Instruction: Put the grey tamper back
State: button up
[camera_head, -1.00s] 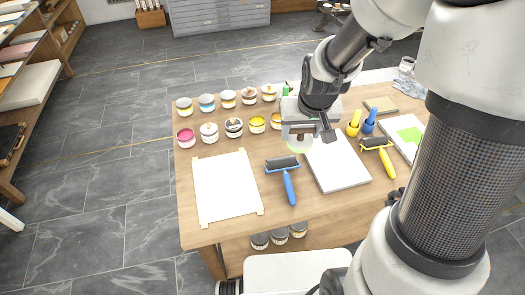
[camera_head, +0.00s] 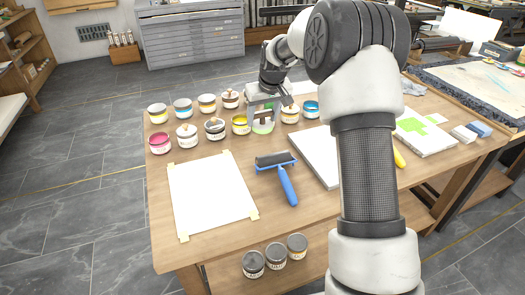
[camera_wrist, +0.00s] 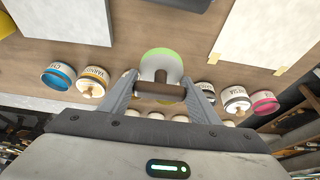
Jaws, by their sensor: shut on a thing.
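My gripper (camera_head: 264,108) is over the rows of ink cans, between the yellow can and the cans to its right. In the wrist view my gripper (camera_wrist: 160,92) is shut on the brown crossbar handle of the tamper (camera_wrist: 161,62).
Yellow (camera_head: 240,124) and blue (camera_head: 311,109) cans stand close on either side, with several more around. A blue-handled roller (camera_head: 276,170), a taped white sheet (camera_head: 212,195) and a white slab (camera_head: 317,155) lie nearer. My arm hides part of the table's right.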

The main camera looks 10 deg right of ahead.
notch_tip(320, 180, down, 9)
jog(key=shift+r+b, duration=0.2)
jog(key=shift+b, duration=0.8)
jog(key=shift+f, duration=0.1)
jog(key=o, duration=1.1)
jog(key=shift+f, duration=0.1)
